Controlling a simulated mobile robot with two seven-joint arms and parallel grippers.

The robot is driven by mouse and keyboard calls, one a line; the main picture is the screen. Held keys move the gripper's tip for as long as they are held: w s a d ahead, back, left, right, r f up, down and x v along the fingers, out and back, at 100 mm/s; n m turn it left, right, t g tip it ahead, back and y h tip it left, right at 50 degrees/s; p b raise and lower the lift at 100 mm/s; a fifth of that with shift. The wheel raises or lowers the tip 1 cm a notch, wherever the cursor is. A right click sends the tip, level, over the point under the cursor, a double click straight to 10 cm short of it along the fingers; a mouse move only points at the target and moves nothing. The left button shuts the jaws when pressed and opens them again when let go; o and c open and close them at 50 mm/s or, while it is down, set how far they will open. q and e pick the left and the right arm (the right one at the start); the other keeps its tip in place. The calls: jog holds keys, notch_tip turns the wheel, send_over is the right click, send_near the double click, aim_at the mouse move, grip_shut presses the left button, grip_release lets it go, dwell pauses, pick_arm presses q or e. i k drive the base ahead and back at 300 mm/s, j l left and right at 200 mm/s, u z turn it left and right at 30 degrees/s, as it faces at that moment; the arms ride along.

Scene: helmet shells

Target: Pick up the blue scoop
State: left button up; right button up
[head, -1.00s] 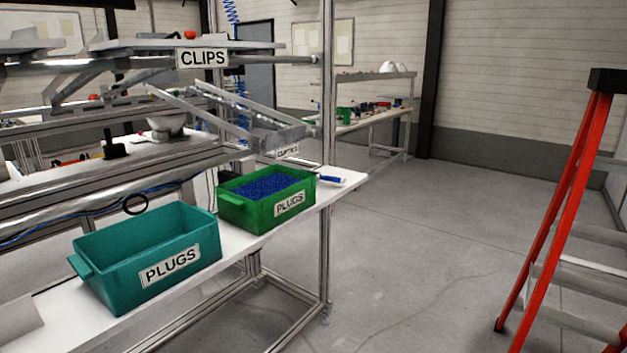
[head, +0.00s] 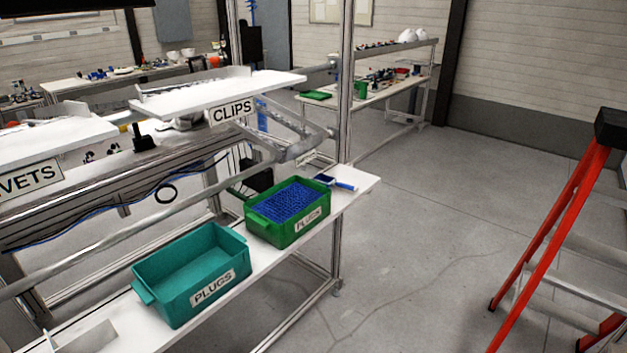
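The blue scoop (head: 344,186) lies at the far right end of the white shelf (head: 362,181), just behind and beside the green bin. The green bin (head: 289,234), labelled PLUGS, is filled with small blue plugs (head: 287,202). The teal bin (head: 192,283), also labelled PLUGS, stands nearer on the same shelf and looks empty. Neither of my grippers shows in the head view.
A metal upright post (head: 344,100) rises near the scoop. Above the bins hang a sloped rail and a white CLIPS shelf (head: 215,90). A red ladder (head: 550,240) stands at the right. The grey floor (head: 430,240) between is clear.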

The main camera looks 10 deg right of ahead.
aim_at(323, 178)
jog(key=i+l+u, duration=0.2)
jog(key=u, duration=0.3)
jog(key=i+l+u, duration=0.1)
jog(key=l+u, duration=0.35)
jog(key=i+l+u, duration=0.15)
jog(key=l, duration=0.4)
jog(key=l+u, duration=0.1)
jog(key=l, duration=0.4)
